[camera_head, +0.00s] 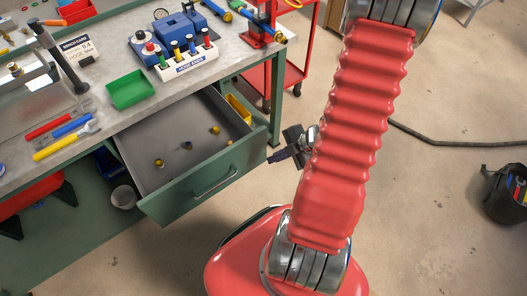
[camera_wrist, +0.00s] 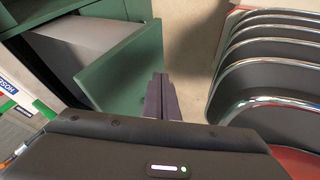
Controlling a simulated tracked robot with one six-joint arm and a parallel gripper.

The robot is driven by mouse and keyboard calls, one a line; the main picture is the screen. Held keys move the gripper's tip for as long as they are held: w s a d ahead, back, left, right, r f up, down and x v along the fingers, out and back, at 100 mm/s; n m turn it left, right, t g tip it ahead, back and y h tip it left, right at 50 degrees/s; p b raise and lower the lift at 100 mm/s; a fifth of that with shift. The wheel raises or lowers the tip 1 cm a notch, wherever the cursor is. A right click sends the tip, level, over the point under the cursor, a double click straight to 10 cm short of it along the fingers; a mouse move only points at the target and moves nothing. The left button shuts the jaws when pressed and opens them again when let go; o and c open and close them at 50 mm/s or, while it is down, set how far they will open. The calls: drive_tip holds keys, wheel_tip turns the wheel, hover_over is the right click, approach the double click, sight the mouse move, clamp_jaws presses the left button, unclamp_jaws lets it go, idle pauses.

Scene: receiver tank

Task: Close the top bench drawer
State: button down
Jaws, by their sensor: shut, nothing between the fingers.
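The top bench drawer (camera_head: 165,206) is pulled out from the green workbench, with a grey inside and a silver bar handle (camera_head: 215,182) on its green front. A few small brass-coloured fittings and a dark one lie in it. My gripper (camera_head: 273,158) is shut and empty, to the right of the drawer front's right end in the head view. The handle does not show there.
The benchtop holds a green bin (camera_head: 130,89), a blue fixture (camera_head: 180,38) and coloured hand tools (camera_head: 62,137). A red cart (camera_head: 290,65) stands behind my arm. A black bucket (camera_head: 505,190) and a hose (camera_head: 450,140) are at right. The floor before the drawer is clear.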

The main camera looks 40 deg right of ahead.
sight(253, 157)
drive_tip(key=w, duration=0.1)
drive_tip(key=w+f, duration=0.1)
drive_tip(key=w, duration=0.1)
drive_tip(key=w+a+f, duration=0.1)
drive_tip(key=w, duration=0.1)
drive_tip(key=shift+w+f, duration=0.1)
drive_tip(key=shift+w, duration=0.05)
